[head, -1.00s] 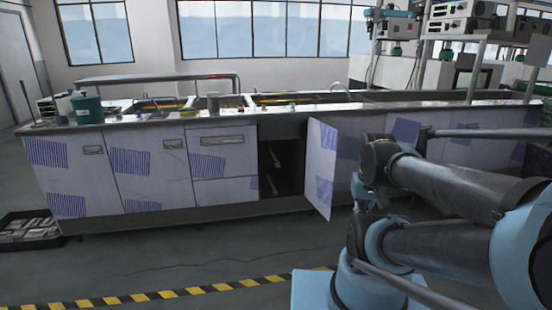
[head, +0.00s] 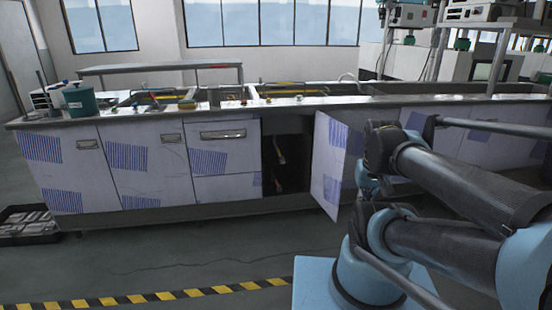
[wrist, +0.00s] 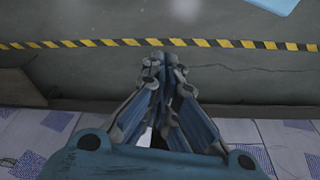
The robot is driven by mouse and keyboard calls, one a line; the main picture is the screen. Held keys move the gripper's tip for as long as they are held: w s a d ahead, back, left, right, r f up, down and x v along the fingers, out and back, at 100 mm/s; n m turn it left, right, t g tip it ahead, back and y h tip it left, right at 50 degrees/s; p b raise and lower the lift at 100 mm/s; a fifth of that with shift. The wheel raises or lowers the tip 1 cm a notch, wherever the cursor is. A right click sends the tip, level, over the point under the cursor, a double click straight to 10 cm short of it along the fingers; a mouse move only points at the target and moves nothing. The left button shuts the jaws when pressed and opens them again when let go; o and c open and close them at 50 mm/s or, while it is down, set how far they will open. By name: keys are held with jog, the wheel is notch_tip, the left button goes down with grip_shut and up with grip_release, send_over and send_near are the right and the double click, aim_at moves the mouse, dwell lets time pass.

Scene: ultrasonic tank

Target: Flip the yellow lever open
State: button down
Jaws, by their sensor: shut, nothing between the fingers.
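The open cabinet (head: 293,140) in the white counter front has a dark inside. Small yellowish lever-like parts (head: 280,150) show in it, one above the other; they are too small to tell their exact position. The cabinet door (head: 328,165) is swung outward on the right side of the opening. My gripper (wrist: 160,62) shows in the wrist view with its fingers together, shut and empty, over the floor. In the head view my arm is folded at the right, and I cannot make out the fingers. No lever shows in the wrist view.
The long tank counter (head: 230,107) bears a green pot (head: 81,100) at its left. A dark crate (head: 28,225) stands on the floor at the left. A yellow-black floor stripe (head: 150,298) runs in front. The floor between stripe and counter is clear.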

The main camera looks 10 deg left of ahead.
jog(key=w+d+r+n+t+h, duration=0.15)
jog(key=w+r, duration=0.25)
jog(key=w, duration=0.7)
jog(key=w+d+r+n+t+h, duration=0.1)
jog(key=w+d+r+t, duration=0.3)
jog(key=w, duration=0.6)
jog(key=w+r+n+t+h, duration=0.15)
jog(key=w+r, duration=0.35)
jog(key=w, duration=0.6)
jog(key=w+a+r+n+t, duration=0.1)
jog(key=w+a+n+t, duration=0.25)
jog(key=w, duration=0.95)
jog(key=w+a+r+n+t, duration=0.2)
jog(key=w+a, duration=0.2)
jog(key=w, duration=0.9)
jog(key=w+a+f+n+t+y, duration=0.3)
jog(key=w+a+f+n+y, duration=0.5)
jog(key=w+a+f, duration=0.8)
jog(key=s+a+f+n+g+y, duration=0.1)
jog(key=a+f+n, duration=0.4)
jog(key=f, duration=0.7)
jog(key=s+a+f+n+g+y, duration=0.1)
jog(key=a+f+n+g+y, duration=0.2)
jog(key=a+f+n, duration=0.3)
jog(key=a+f+y, duration=0.1)
jog(key=a+f, duration=0.3)
jog(key=f, duration=0.3)
jog(key=shift+s+a, duration=0.15)
jog(key=shift+s, duration=0.1)
